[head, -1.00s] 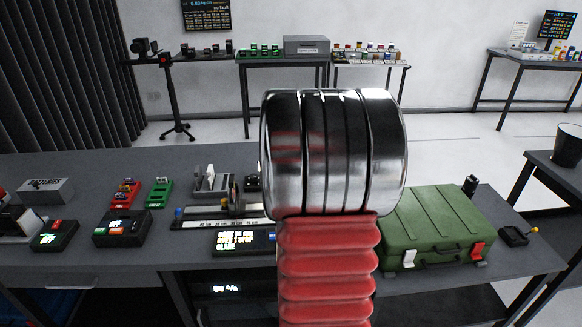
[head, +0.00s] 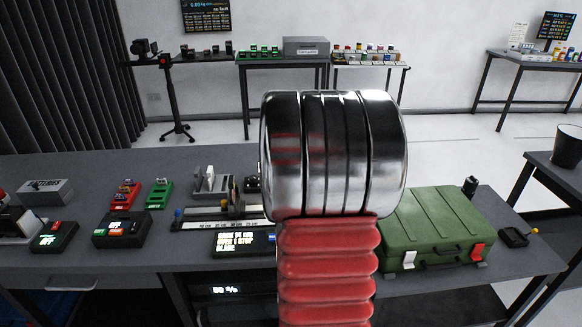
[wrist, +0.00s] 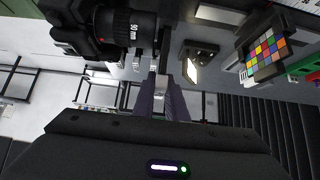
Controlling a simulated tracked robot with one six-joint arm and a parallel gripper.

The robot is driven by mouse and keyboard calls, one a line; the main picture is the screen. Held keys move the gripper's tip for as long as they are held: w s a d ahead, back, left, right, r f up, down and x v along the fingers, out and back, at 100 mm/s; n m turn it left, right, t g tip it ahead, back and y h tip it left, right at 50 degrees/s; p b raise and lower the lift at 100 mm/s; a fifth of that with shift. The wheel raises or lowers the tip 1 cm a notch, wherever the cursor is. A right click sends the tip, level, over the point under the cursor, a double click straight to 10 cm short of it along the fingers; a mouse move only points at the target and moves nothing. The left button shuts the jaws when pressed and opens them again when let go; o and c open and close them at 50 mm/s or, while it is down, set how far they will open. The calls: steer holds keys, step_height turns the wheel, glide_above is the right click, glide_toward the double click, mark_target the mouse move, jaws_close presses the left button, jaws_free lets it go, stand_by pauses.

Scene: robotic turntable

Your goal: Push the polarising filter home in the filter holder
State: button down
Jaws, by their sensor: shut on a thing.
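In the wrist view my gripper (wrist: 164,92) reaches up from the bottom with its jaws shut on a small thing. A narrow pale edge shows between the fingertips; I take it for the polarising filter (wrist: 161,83), but its face and outline are hidden. A black camera with a ribbed lens (wrist: 118,24) is at the upper left. A dark upright part beside the lens front (wrist: 163,45) looks like the filter holder; it is just beyond my fingertips. I cannot tell how deep the filter sits in it. In the head view my arm hides the gripper and the filter.
A colour chart (wrist: 266,50) and a grey stand with a pale panel (wrist: 196,62) are close on the right in the wrist view. In the head view, a scale rail (head: 215,224), a small display (head: 240,243) and a green case (head: 435,228) are on the bench.

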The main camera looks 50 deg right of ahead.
steer(key=shift+f, duration=2.8)
stand_by(0.9)
steer(key=c, duration=1.8)
jaws_free()
steer(key=shift+f, duration=0.1)
steer(key=shift+o, duration=0.6)
steer(key=shift+s+d, duration=0.1)
steer(key=shift+s, duration=0.05)
steer(key=shift+c, duration=0.2)
steer(key=shift+o, duration=0.2)
steer(key=v, duration=1.3)
steer(key=shift+a+r, duration=0.25)
steer(key=shift+a, duration=0.15)
